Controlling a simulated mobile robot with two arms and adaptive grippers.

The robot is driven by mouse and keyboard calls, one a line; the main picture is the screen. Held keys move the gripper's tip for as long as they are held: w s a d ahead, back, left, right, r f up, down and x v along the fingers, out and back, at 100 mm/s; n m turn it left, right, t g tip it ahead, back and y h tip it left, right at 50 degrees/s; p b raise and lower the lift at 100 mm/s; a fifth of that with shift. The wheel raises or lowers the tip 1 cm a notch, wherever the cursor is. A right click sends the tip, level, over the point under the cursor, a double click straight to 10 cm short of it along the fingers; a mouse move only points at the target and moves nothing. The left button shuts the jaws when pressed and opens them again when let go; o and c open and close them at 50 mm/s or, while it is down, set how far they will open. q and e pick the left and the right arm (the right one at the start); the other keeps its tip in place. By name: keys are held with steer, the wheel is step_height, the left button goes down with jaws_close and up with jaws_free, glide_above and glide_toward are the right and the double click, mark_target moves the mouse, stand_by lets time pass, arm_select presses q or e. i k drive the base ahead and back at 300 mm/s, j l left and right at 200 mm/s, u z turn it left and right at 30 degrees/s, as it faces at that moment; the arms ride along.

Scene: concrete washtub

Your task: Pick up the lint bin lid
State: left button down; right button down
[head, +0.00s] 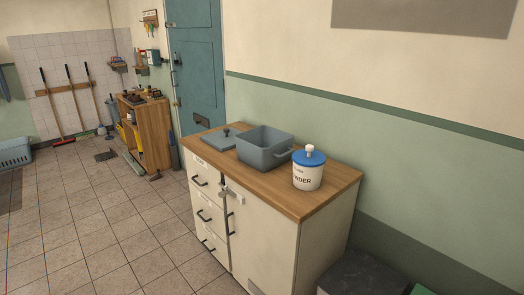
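A flat blue-grey lid (215,142) with a small dark knob lies on the wooden top of a cream cabinet (270,235), near its far left end. A blue-grey open bin (263,155) with a side handle stands just right of it and matches its colour; I take these as the lint bin and its lid. Neither of my grippers is in view.
A white powder jar (308,172) with a blue lid stands right of the bin. The cabinet top's front edge (240,178) is clear. A dark-topped box (362,275) sits low at the right. Tiled floor (120,225) lies open at the left, before a wooden shelf unit (152,130).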

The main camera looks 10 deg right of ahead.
mark_target(224, 140)
steer(key=i+j+z, duration=0.15)
steer(key=i+j, duration=0.45)
steer(key=i+j+z, duration=0.2)
steer(key=i+j, duration=0.45)
steer(key=i+j+z, duration=0.15)
steer(key=i+j, duration=0.5)
steer(key=j, duration=0.1)
